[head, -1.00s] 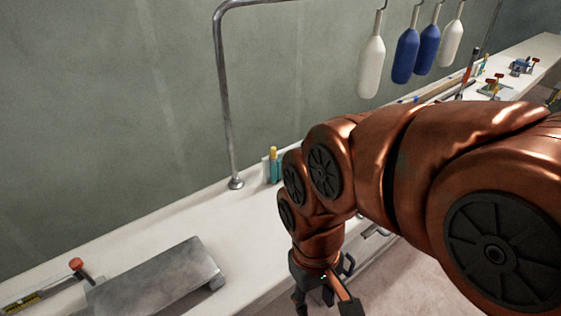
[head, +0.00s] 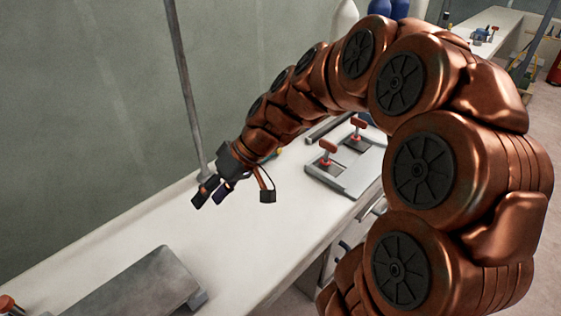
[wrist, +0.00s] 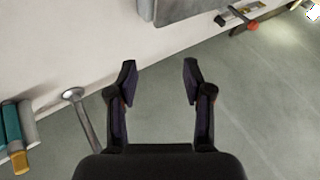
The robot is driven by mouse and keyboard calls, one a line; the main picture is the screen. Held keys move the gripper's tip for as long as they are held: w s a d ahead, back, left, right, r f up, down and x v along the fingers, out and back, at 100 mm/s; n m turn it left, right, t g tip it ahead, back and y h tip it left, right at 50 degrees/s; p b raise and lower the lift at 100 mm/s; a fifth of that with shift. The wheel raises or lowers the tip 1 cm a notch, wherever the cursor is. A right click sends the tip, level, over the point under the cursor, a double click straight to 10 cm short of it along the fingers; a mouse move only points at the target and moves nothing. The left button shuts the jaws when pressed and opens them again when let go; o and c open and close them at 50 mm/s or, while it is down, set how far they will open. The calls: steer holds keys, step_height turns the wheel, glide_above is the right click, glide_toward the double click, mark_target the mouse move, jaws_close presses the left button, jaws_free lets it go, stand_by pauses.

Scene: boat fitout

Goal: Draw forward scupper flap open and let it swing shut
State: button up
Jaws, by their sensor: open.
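No part that I can surely tell as the forward scupper flap shows in either view. My gripper (head: 210,195) is raised over the back of the white bench, near the foot of the metal post, open and empty. In the wrist view its two dark fingers (wrist: 158,74) stand apart with only grey wall between them. A grey metal plate or cover (head: 135,290) lies on the bench at the lower left, apart from my gripper; its edge also shows in the wrist view (wrist: 180,8).
The metal post (head: 185,90) rises close behind my gripper. A pale plate with red-handled clamps (head: 345,172) lies on the bench to the right. Teal and yellow items (wrist: 16,140) show at the wrist view's left. The white bench (head: 262,232) is clear between plates.

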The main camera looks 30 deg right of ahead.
steer(key=w+d+f+t+y+b, duration=0.1)
steer(key=w+d+f+t+b, duration=0.25)
steer(key=w+d, duration=0.35)
steer(key=m+t+h+b, duration=0.4)
steer(key=t+b, duration=0.3)
steer(key=b, duration=0.1)
glide_toward(281, 149)
steer(key=shift+x, duration=1.2)
steer(key=shift+w, duration=0.1)
steer(key=x, duration=0.7)
steer(key=shift+w+a, duration=0.15)
steer(key=shift+a, duration=0.05)
jaws_close()
